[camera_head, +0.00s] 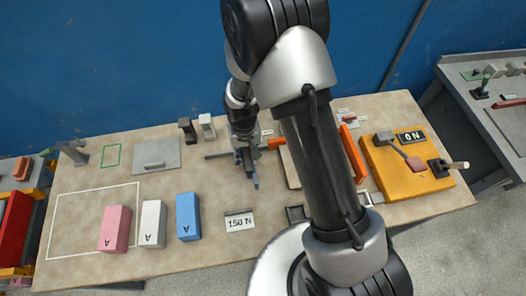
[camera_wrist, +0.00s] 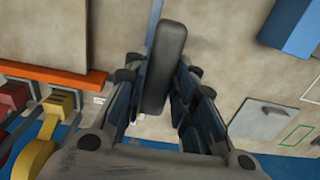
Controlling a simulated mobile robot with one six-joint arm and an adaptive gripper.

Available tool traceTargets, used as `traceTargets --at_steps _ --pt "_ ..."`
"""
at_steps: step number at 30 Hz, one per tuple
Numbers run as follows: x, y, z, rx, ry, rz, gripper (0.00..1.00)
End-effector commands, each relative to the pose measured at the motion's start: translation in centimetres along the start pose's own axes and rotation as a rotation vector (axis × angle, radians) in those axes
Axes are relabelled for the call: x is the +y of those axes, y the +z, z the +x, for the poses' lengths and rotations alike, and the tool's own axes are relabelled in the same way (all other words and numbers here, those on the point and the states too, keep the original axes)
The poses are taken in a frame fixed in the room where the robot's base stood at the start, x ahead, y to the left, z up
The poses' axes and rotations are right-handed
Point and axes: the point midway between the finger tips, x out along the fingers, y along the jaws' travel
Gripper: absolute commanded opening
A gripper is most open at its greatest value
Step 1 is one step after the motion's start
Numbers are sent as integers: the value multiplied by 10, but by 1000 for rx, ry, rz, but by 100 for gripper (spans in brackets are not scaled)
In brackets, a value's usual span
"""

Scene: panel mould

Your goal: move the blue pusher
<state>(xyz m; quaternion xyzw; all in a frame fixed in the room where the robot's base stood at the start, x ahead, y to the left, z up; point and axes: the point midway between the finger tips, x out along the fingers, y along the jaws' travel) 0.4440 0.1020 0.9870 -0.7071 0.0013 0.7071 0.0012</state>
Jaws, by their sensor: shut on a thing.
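My gripper (camera_head: 247,160) is over the middle of the bench. In the wrist view my gripper (camera_wrist: 165,85) is shut on a long dark grey bar, which looks like the grip of the blue pusher (camera_wrist: 167,50). A narrow blue strip shows just beyond the bar.
Pink (camera_head: 115,228), white (camera_head: 152,223) and blue (camera_head: 187,215) blocks stand at left front. A grey plate (camera_head: 157,155) lies behind them. A 150 N card (camera_head: 240,221) is at front. Right are an orange rail (camera_head: 352,153) and a yellow box (camera_head: 400,180). My arm hides some bench.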

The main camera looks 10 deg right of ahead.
Motion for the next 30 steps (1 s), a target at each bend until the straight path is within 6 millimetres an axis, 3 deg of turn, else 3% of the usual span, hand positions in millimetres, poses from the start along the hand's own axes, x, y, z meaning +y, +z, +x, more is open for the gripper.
traceTargets --at_steps 6,15,16,24,30 --pt "-12 0 0 0 0 -1 0" --pt "-13 0 0 1 -1 0 0" --pt "-13 0 0 1 -1 0 27" --pt "-12 -1 0 1 -1 0 45" --pt "-12 0 0 1 0 0 45"
